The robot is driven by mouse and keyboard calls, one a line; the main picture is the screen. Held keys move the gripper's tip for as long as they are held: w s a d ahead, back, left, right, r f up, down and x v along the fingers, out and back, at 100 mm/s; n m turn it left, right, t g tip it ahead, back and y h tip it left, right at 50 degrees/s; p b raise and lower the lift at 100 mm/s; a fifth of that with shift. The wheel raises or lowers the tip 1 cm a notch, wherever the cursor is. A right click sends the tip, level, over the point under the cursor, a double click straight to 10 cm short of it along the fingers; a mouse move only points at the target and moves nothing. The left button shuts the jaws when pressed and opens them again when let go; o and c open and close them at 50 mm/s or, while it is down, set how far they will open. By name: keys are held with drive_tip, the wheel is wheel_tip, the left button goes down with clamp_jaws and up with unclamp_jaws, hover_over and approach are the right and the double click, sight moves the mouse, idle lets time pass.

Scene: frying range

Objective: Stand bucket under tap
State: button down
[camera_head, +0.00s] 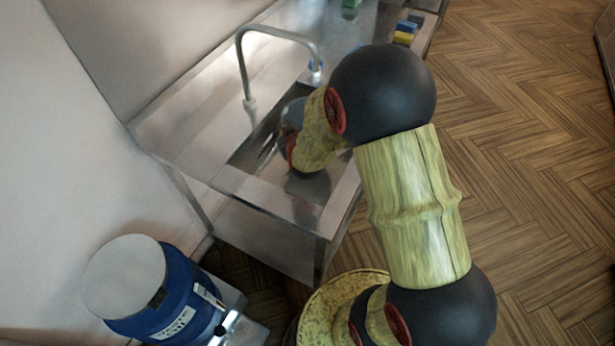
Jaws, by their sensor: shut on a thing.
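The tap (277,31) is a grey metal gooseneck rising from the back of the steel sink unit. Its spout curves to the right and ends over the basin. My gripper (268,146) is low in the basin area, with dark fingers partly showing to the left of my wrist. It is shut on what looks like the bucket (293,111), a grey-blue rounded thing mostly hidden behind my wrist. The bucket is below the spout end and slightly left of it in the picture. I cannot tell whether it rests on the basin floor or is upright.
The steel sink unit (264,191) has a raised front rim and stands against the wall. Blue and yellow blocks (405,31) and a green thing (350,6) lie on the far counter. A blue drum (178,300) with a pale lid stands at lower left. Wooden floor is clear at right.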

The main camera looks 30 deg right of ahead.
drive_tip(key=shift+w+d+r+b, duration=0.15)
drive_tip(key=shift+w+d+b, duration=0.3)
drive_tip(key=shift+d, duration=0.15)
wheel_tip(320, 180, down, 10)
drive_tip(key=b, duration=0.3)
drive_tip(key=shift+r, duration=0.2)
drive_tip(key=c, duration=2.4)
unclamp_jaws()
drive_tip(key=shift+f, duration=0.2)
drive_tip(key=o, duration=0.5)
drive_tip(key=shift+r, duration=0.1)
